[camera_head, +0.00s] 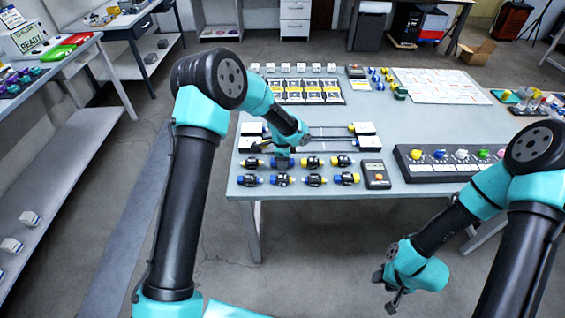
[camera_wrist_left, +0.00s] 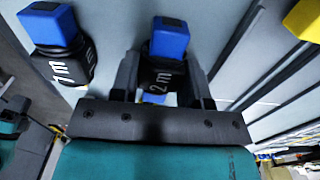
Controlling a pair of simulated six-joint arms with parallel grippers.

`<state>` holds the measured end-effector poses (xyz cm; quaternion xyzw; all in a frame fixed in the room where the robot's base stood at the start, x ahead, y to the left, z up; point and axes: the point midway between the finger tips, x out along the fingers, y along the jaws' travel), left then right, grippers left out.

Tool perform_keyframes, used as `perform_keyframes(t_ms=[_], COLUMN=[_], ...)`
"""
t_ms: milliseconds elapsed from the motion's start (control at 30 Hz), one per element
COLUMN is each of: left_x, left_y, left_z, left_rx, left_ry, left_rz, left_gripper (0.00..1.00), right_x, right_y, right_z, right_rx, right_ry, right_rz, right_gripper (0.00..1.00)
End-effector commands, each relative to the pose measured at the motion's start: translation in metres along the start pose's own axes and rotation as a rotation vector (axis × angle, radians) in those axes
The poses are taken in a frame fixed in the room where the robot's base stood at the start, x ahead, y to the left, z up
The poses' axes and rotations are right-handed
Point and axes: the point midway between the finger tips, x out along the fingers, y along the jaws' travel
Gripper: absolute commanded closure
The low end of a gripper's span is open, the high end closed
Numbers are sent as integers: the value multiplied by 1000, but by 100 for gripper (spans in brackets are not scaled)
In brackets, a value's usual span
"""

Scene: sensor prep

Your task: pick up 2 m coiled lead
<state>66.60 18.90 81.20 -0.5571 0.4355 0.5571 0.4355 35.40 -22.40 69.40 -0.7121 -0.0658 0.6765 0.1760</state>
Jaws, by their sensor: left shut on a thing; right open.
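In the left wrist view, the 2 m coiled lead (camera_wrist_left: 161,78) is a black coil with white "2 m" lettering and a blue connector. It sits between the two fingers of my left gripper (camera_head: 283,163), which is shut on it. In the head view this gripper is low over the back row of leads and mostly hides the lead. Whether the lead touches the table I cannot tell. A 1 m lead (camera_wrist_left: 68,62) with a blue connector lies to the left in the wrist view. My right gripper (camera_head: 388,292) is open and empty, in front of the table.
Other coiled leads (camera_head: 313,162) stand beside and in front of the left gripper. White blocks with dark rods (camera_head: 365,142) lie just behind. A handheld meter (camera_head: 376,175) and a panel with coloured knobs (camera_head: 450,160) are to the right. The table's front edge (camera_head: 310,195) is close.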

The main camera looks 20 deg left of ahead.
Motion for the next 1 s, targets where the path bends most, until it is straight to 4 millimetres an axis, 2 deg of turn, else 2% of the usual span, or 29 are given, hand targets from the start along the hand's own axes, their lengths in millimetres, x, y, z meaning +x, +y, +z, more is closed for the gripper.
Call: perform_keyframes(t_ms=[367,633,867,1000], left_x=[-7,-37,-39,-42], left_y=[0,0,31,59], left_z=[0,-1,-1,-2], left_rx=[0,1,2,4], left_ry=[0,1,-1,-1], left_rz=[-2,-3,1,2], left_gripper=[83,83,83,83], right_x=[0,0,0,0], right_y=[0,0,0,0], right_z=[0,0,0,0], right_rx=[0,0,0,0], right_ry=[0,0,0,0], right_rz=[0,0,0,0], right_gripper=[57,57,57,57])
